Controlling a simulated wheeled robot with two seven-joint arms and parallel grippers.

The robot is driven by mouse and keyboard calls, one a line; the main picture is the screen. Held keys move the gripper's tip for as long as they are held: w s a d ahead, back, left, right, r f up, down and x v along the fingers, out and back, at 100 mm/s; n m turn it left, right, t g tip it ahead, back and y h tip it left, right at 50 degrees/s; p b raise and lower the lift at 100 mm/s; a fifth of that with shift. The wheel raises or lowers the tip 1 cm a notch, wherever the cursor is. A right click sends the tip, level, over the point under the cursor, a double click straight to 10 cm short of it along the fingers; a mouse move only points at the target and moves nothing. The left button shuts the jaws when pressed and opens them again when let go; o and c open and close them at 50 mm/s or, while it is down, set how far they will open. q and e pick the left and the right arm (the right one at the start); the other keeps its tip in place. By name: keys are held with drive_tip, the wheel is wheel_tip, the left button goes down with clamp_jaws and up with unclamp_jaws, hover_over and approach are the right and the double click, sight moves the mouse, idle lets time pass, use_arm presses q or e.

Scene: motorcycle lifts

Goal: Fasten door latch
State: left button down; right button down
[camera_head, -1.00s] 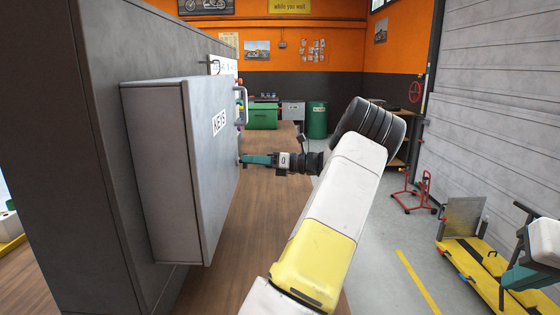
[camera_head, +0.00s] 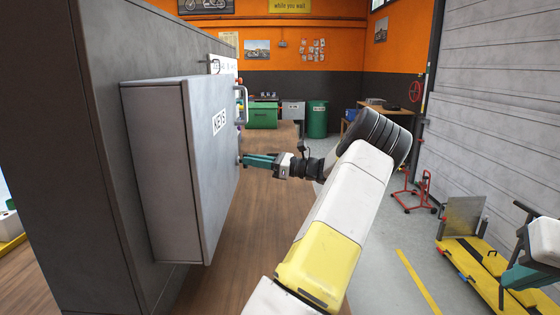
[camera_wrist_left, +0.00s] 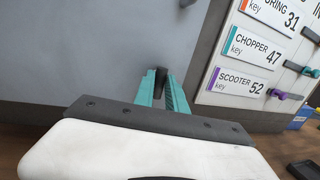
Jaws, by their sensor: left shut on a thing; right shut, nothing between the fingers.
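The grey key cabinet (camera_head: 165,160) with a "KEYS" label (camera_head: 219,121) hangs on the dark wall panel at the left, and its door (camera_head: 212,185) looks closed. A pale handle (camera_head: 242,103) is on the door's front. My left gripper (camera_head: 244,160) is at the door front below the handle. In the left wrist view its teal fingers (camera_wrist_left: 162,88) are shut on a small dark latch knob (camera_wrist_left: 161,80); the fingers mostly hide the latch in the head view. My right gripper (camera_head: 522,276) is partly in view at the right edge, shut and empty, away from the cabinet.
A wooden bench (camera_head: 258,215) runs below the cabinet. A key board (camera_wrist_left: 250,65) with labels and hooks is beside the door in the left wrist view. A yellow motorcycle lift (camera_head: 465,265) and red stand (camera_head: 414,192) are on the floor at right.

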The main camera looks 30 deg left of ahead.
use_arm(q)
drive_tip(key=c, duration=1.4)
unclamp_jaws()
drive_tip(key=shift+o, duration=0.2)
drive_tip(key=shift+d, duration=0.1)
drive_tip(key=v, duration=0.7)
drive_tip(key=shift+d, duration=0.3)
drive_tip(key=shift+f, duration=0.1)
